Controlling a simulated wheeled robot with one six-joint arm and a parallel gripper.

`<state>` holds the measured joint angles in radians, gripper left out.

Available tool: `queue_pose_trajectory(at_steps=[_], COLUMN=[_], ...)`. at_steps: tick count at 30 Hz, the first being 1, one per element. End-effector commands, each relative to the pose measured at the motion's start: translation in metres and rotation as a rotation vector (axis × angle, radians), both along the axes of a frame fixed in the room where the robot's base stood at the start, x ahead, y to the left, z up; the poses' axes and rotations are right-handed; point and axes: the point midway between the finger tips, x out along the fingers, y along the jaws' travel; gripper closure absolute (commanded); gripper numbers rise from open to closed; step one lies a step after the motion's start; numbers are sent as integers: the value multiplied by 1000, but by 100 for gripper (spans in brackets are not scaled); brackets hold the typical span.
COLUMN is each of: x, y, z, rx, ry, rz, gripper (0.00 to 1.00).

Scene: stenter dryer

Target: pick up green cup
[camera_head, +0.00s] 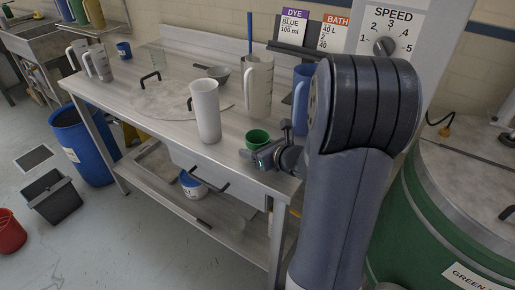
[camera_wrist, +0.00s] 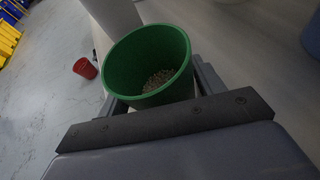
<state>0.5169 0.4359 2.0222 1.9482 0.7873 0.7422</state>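The green cup (camera_head: 257,138) stands near the front edge of the steel worktable, right of a tall white cylinder. In the wrist view the green cup (camera_wrist: 148,62) is open at the top, with grainy, speckled matter inside. My gripper (camera_head: 264,153) is low at the cup's front right side. In the wrist view my gripper (camera_wrist: 163,92) has one finger on each side of the cup, close to its wall. Whether the fingers press on the cup is hidden. The cup looks to be at table height.
The white cylinder (camera_head: 206,110) stands close left of the cup. A white jug (camera_head: 258,88) and a blue jug (camera_head: 302,92) stand behind it. The worktable (camera_head: 150,98) has a round lid on it. A green drum (camera_head: 440,215) is at the right.

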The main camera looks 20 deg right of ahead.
Motion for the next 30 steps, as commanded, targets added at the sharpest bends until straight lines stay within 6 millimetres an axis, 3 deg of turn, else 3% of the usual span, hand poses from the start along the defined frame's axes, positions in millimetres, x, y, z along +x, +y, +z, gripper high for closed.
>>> queue_pose_trajectory(at_steps=[10, 19, 30], x=[0, 0, 0], y=[0, 0, 0], z=[0, 6, 75], rx=[0, 0, -3], ry=[0, -2, -6], rz=[0, 0, 0], gripper=[65, 66, 66])
